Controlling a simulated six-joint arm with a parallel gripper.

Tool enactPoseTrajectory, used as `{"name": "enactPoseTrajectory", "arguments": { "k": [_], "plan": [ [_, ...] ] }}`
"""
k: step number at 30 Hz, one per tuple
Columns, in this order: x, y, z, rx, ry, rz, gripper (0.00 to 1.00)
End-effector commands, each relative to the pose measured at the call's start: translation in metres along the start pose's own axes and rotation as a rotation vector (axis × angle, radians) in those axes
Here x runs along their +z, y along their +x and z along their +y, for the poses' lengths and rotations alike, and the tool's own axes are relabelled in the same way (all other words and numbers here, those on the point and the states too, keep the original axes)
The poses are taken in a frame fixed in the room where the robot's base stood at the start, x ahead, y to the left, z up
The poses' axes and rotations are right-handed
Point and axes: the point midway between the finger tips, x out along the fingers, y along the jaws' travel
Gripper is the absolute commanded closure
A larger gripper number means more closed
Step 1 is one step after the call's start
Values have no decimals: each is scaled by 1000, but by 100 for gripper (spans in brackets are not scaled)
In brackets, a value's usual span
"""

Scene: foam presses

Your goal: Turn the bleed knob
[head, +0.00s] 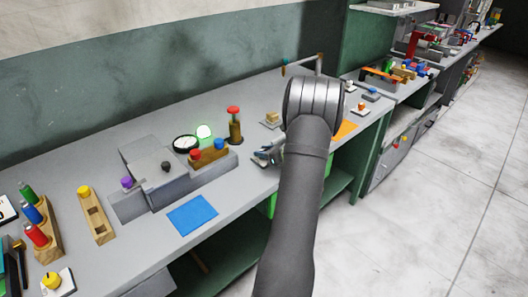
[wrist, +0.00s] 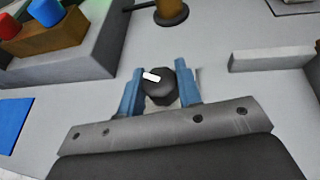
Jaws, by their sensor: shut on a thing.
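A black faceted knob (wrist: 160,88) with a white pointer mark sits between the blue fingers of my gripper (wrist: 160,80) in the wrist view. The gripper is shut on it, one finger on each side. The white mark lies toward the knob's upper left. In the head view my gripper (head: 266,156) is low at the bench top, right of the grey press block. The held knob is hidden or too small to make out there.
The grey press block (head: 160,187) carries red and blue buttons on a wooden piece. A wooden post with a red cap (head: 234,112) stands behind my gripper. A blue mat (head: 192,215) lies at the front left; bare bench separates it from my gripper.

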Motion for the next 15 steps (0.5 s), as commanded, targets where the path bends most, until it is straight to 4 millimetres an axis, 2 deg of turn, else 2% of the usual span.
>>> {"name": "enactPoseTrajectory", "arguments": {
  "k": [15],
  "plan": [
    [0, 0, -1, 308, -128, 0, 91]
  ]
}}
